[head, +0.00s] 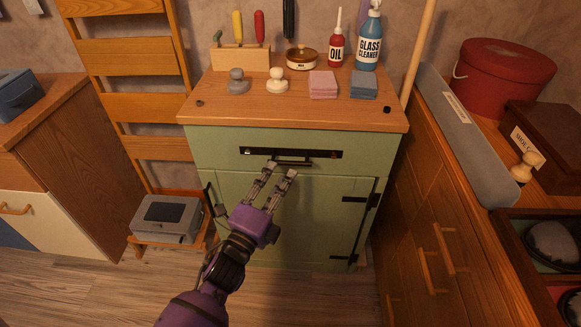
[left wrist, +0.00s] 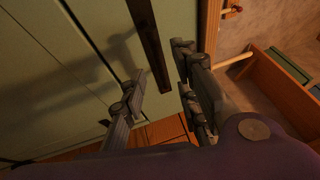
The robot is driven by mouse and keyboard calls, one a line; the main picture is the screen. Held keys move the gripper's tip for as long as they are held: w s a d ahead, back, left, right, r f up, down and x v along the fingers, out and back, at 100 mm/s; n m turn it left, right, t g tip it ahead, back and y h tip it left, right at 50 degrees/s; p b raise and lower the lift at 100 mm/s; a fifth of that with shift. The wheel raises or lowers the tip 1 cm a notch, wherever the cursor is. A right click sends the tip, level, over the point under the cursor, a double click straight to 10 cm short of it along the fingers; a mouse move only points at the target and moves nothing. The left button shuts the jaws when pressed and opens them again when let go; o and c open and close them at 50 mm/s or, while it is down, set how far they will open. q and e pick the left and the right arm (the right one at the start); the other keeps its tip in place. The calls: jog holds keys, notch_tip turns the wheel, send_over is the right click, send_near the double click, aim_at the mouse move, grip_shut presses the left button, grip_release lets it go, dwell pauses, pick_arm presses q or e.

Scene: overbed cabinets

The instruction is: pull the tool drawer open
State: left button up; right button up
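The tool drawer (head: 220,149) is the green upper front of the small cabinet in the head view, and it looks flush with the cabinet. A dark handle (head: 312,154) runs across its middle. My left gripper (head: 282,168) reaches up from below, with its fingertips at the lower edge of the handle. Its two fingers are apart. In the left wrist view the dark handle bar (left wrist: 150,45) runs towards the gap between the open fingers (left wrist: 162,82). I cannot tell whether a finger touches it. My right gripper is not in view.
A glass cleaner bottle (head: 369,40), a red oil bottle (head: 336,48), cloths (head: 323,85) and a tool block (head: 240,58) stand on the cabinet top. A grey case (head: 166,219) sits low at left. Wooden drawers (head: 440,235) flank the right side.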

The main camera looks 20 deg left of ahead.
aim_at(290, 163)
pick_arm(q)
jog(key=x, duration=0.6)
grip_shut()
